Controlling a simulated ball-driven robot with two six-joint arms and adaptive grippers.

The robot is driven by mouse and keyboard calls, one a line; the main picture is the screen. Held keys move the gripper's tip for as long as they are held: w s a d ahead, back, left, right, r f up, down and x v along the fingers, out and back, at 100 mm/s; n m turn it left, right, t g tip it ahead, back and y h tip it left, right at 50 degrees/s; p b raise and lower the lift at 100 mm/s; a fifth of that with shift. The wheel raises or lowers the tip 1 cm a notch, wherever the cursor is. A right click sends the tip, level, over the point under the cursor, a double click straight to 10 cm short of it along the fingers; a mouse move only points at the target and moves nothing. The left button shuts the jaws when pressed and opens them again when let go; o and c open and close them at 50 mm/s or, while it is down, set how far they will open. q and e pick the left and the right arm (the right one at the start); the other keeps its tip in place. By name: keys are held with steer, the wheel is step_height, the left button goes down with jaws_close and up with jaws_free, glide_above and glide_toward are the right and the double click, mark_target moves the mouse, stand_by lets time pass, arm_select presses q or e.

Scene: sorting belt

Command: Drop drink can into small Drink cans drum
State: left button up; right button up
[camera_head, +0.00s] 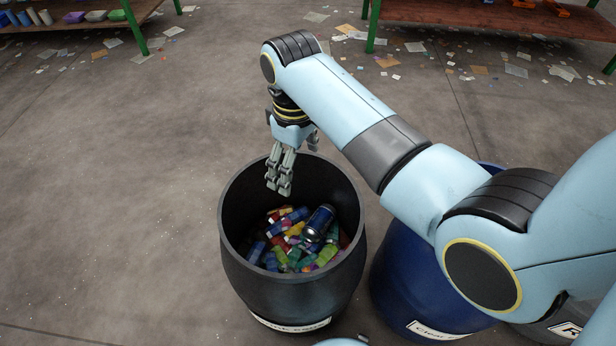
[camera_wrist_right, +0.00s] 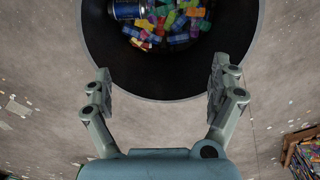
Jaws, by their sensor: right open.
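The small dark drum (camera_head: 234,272) stands on the floor with a partly hidden white label on its front. My right gripper (camera_head: 279,188) hangs fingers down over the far left part of the drum's opening, above the cans. In the right wrist view its fingers (camera_wrist_right: 160,97) are spread wide with nothing between them. My left gripper is not in view.
A blue drum (camera_head: 400,290) with a partly readable "Clear" label stands right of the dark drum, partly behind my right arm. Shelves (camera_head: 480,14) with green legs stand at the back.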

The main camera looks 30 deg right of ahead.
step_height(320, 180, up, 6)
steer(key=shift+f, duration=0.15)
stand_by(0.4)
